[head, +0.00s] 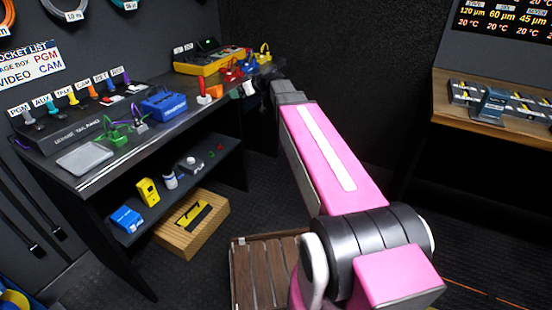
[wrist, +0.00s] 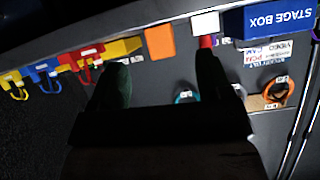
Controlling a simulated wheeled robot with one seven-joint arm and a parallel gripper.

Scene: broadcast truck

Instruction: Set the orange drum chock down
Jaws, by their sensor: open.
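An orange block (wrist: 160,42), which looks like the drum chock, shows in the wrist view. It lies at the bench edge, past my fingertips and between their lines. A small orange patch (head: 216,91) on the bench in the head view may be the same block. My gripper (wrist: 162,78) is open, its two dark fingers apart with nothing between them. In the head view my gripper (head: 286,92) is at the right end of the bench, mostly hidden by my pink arm.
The bench (head: 90,178) carries cables, a blue box (head: 164,106) and a yellow case (head: 210,62). A lower shelf (head: 190,183) holds small items. A wooden crate (head: 240,270) stands on the floor. A second desk (head: 490,125) is at right, with open floor between.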

